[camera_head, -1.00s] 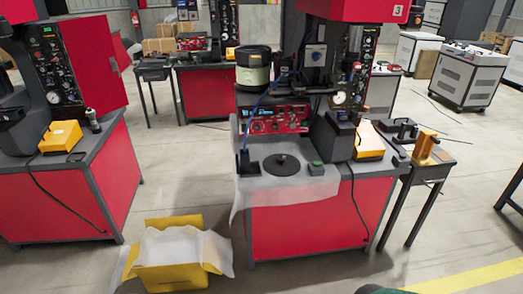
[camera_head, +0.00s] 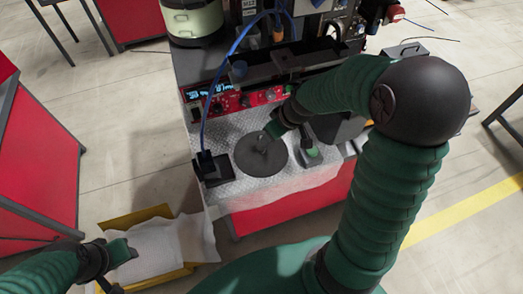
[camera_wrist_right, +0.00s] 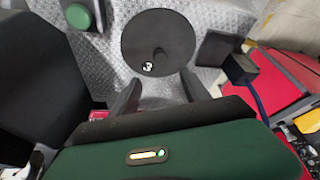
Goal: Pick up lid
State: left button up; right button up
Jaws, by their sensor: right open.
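The lid, a dark round disc with a small knob in its middle (camera_head: 246,160), lies flat on the white textured mat (camera_head: 225,185) of the red machine. It also shows in the right wrist view (camera_wrist_right: 140,35). My right gripper (camera_head: 268,134) is at the lid's far side, close to the knob. In the right wrist view its two fingers (camera_wrist_right: 161,78) are spread and empty, with the knob just beyond the tips. The arm hides part of the machine. My left gripper (camera_head: 115,252) is low at the left, over the yellow box, away from the lid; its jaws are unclear.
A black block with a blue cable (camera_head: 212,170) stands left of the lid. A box with a green button (camera_head: 312,155) stands right of it. The red control panel (camera_head: 235,102) is behind. A yellow box with white lining (camera_head: 160,255) sits on the floor.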

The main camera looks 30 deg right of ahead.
send_over(261, 148)
jog(key=s, duration=0.2)
notch_tip(261, 148, down, 8)
jog(key=shift+a+r, duration=0.15)
jog(key=f, duration=0.1)
jog(key=w+f, duration=0.1)
jog(key=f, duration=0.1)
jog(key=d+f, duration=0.1)
jog(key=f, duration=0.1)
jog(key=shift+w+f, duration=0.25)
jog(key=shift+w, duration=0.15)
jog(key=shift+a+r, duration=0.1)
jog(key=shift+a, duration=0.05)
jog(key=shift+c, duration=0.4)
jog(key=shift+s+a+r, duration=0.1)
jog(key=shift+a, duration=0.1)
jog(key=c, duration=0.9)
jog(key=shift+d, duration=0.15)
grip_shut()
